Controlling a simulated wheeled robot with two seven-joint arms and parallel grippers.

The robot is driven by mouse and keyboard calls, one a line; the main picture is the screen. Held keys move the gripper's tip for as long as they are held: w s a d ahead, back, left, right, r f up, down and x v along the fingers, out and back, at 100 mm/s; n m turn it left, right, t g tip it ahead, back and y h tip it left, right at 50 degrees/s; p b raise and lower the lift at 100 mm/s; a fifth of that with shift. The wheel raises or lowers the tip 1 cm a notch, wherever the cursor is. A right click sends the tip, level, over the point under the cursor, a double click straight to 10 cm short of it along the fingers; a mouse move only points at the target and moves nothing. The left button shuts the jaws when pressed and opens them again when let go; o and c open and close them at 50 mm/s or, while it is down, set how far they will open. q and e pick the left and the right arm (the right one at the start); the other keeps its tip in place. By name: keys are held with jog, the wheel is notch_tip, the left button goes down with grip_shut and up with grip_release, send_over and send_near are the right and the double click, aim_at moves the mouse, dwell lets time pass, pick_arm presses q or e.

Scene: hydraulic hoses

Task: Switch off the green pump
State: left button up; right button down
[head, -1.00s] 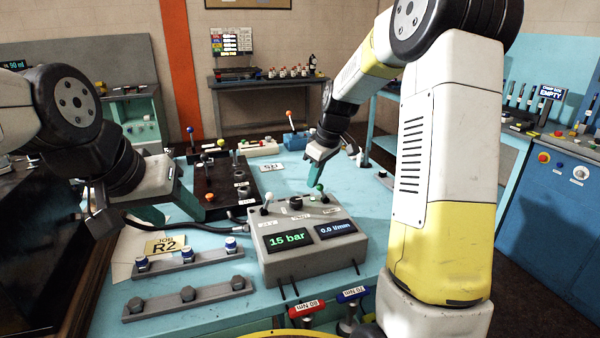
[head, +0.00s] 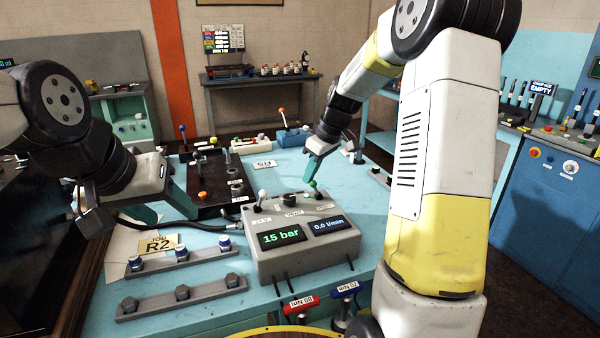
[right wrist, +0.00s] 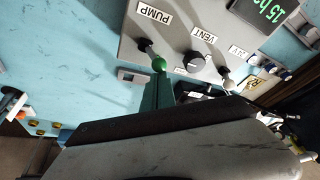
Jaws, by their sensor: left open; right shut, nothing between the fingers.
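The grey control box (head: 300,262) stands on the table, its screens reading 15 bar and 0.0 l/min. The green-knobbed PUMP lever (head: 313,186) is on its top right; in the right wrist view its green ball (right wrist: 159,64) tops a dark stem beside the PUMP label. My right gripper (head: 311,176) is shut and empty, its teal fingers (right wrist: 156,92) right by the green ball. I cannot tell if they touch. The black VENT knob (head: 289,200) and a white-knobbed lever (head: 262,195) stand left of it. My left gripper (head: 140,213) is open and empty, left of the box.
Two grey racks with caps (head: 180,258) and an R2 card (head: 160,245) lie at front left. Red (head: 302,302) and blue (head: 345,290) handled tools are at the front edge.

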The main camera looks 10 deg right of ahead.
aim_at(325, 194)
jog(key=shift+d+y, duration=0.3)
jog(key=shift+y, duration=0.1)
jog(key=shift+w+d+r+y, duration=0.1)
jog(key=shift+w+d+y, duration=0.05)
jog(key=shift+d+y, duration=0.65)
jog(key=y, duration=0.1)
jog(key=d+y, duration=0.1)
jog(key=d+m+y, duration=0.1)
jog(key=y, duration=0.1)
jog(key=shift+w+d+g, duration=0.15)
jog(key=shift+w+g, duration=0.1)
jog(key=shift+g, duration=0.15)
jog(key=shift+d+f, duration=0.15)
jog(key=shift+f, duration=0.05)
jog(key=shift+d, duration=0.1)
jog(key=shift+f, duration=0.1)
